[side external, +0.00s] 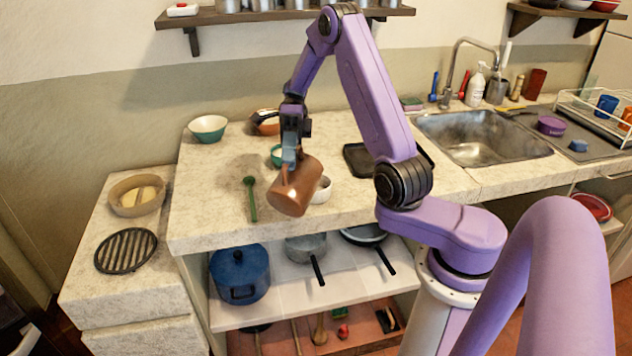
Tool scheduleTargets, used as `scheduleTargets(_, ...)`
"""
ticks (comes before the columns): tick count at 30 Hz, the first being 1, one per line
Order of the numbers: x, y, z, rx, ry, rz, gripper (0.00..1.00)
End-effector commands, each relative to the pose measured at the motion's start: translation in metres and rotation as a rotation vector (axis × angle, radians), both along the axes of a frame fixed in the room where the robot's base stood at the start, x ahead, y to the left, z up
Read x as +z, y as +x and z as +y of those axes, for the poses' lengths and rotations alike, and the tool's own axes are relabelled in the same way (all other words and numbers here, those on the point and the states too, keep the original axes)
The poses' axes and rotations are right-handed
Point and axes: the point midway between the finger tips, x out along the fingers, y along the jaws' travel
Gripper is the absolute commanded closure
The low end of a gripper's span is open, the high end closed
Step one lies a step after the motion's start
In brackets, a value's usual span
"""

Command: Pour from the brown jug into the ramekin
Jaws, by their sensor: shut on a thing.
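The brown jug (297,187) is in my gripper (291,158), above the counter near its front edge. My gripper is shut on the jug at its upper left side, where the handle is. The jug is tilted, with its darker end toward the lower left. I cannot see into it or tell whether anything flows out. A small white round dish, which looks like the ramekin (323,190), stands on the counter just right of the jug. The jug hides its left part, and its contents cannot be made out.
A green spoon (251,198) lies left of the jug. A small teal bowl (276,155) is behind the gripper, and a larger white-and-teal bowl (207,128) stands at the back left. A black tray (358,160) lies to the right.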

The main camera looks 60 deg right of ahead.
Motion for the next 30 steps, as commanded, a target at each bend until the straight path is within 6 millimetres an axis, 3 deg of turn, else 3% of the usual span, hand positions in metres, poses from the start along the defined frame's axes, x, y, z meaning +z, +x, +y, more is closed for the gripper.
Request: scheduleTargets(30,0.0028,0.0006,-0.006,0.0,0.033,0.004,1.0)
